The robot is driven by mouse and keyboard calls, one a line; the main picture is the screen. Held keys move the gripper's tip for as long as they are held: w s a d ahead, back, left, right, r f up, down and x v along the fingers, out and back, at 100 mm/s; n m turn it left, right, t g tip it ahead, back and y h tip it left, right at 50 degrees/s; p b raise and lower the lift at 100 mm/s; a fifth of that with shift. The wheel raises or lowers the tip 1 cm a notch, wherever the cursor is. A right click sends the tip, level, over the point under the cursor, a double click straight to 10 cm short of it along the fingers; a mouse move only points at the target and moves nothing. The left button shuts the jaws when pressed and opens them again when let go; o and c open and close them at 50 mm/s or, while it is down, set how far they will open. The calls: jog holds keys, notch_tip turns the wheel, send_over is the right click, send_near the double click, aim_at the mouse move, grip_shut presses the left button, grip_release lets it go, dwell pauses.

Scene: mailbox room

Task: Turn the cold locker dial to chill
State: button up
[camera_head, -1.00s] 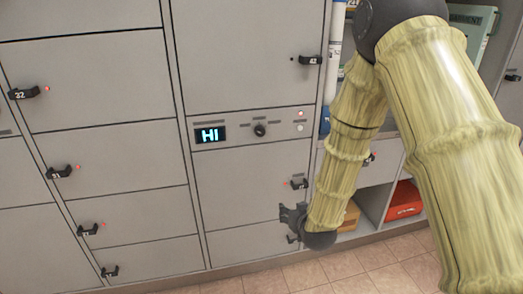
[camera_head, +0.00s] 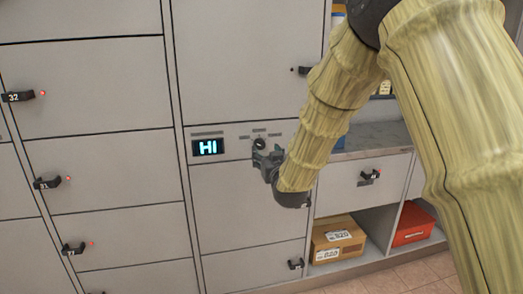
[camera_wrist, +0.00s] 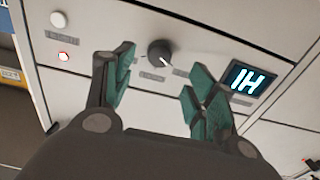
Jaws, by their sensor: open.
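The cold locker dial (camera_wrist: 160,54) is a round black knob with a white pointer line on a grey panel. In the wrist view it sits just beyond and between the fingertips of my gripper (camera_wrist: 160,72), which is open with green pads and apart from the dial. In the head view the dial (camera_head: 260,143) shows just above my gripper (camera_head: 268,158), partly hidden by it. Small labels surround the dial, too small to read. A display (camera_head: 208,147) left of the dial reads "HI"; it appears upside down in the wrist view (camera_wrist: 246,81).
Grey locker doors with black handles, such as the one marked 32 (camera_head: 18,97), fill the left. A cardboard box (camera_head: 338,238) and a red bin (camera_head: 412,224) sit in low cubbies at right. A red light (camera_wrist: 64,56) and white button (camera_wrist: 58,19) share the panel.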

aim_at(261, 146)
jog(key=x, duration=0.6)
jog(key=shift+w+b, duration=0.25)
jog(key=shift+b, duration=0.1)
jog(key=c, duration=1.1)
